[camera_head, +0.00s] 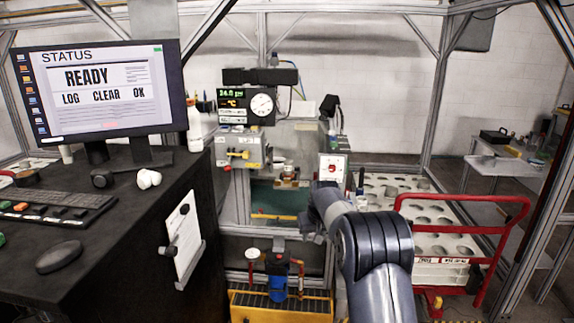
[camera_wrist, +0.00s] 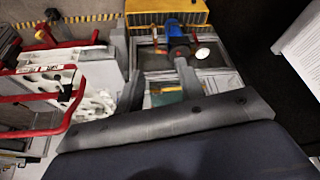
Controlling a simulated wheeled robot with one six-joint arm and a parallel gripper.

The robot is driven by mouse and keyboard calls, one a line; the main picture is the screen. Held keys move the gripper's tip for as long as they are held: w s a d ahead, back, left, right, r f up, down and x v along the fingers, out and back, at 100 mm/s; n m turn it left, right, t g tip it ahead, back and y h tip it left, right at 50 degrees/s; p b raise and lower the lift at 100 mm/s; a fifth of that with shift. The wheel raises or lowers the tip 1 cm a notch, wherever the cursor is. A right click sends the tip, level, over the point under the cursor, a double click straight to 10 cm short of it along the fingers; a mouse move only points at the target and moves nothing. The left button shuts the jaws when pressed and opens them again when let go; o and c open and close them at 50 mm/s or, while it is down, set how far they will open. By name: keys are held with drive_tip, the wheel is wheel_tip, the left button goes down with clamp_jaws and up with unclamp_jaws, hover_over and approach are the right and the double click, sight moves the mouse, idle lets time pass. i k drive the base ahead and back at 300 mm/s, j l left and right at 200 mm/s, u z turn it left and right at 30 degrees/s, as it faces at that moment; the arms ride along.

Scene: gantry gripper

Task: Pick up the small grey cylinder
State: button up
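A small grey cylinder (camera_head: 423,184) appears to stand on the white tray with round holes (camera_head: 378,184), towards its back right. I cannot make out the cylinder surely in the wrist view. My gripper (camera_wrist: 160,82) shows two grey fingers spread apart in the wrist view, with nothing between them. In the head view my arm hides most of the gripper, which is left of the tray and apart from the cylinder.
A red cart handle (camera_head: 520,212) rises at the tray's right side. A gantry frame post (camera_head: 437,98) stands behind it. A dark desk with a monitor (camera_head: 100,90) fills the left. A yellow crate (camera_head: 280,307) with a blue pump (camera_head: 277,285) is low in the middle.

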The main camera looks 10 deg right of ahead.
sight(288, 163)
drive_tip(key=i, duration=2.5)
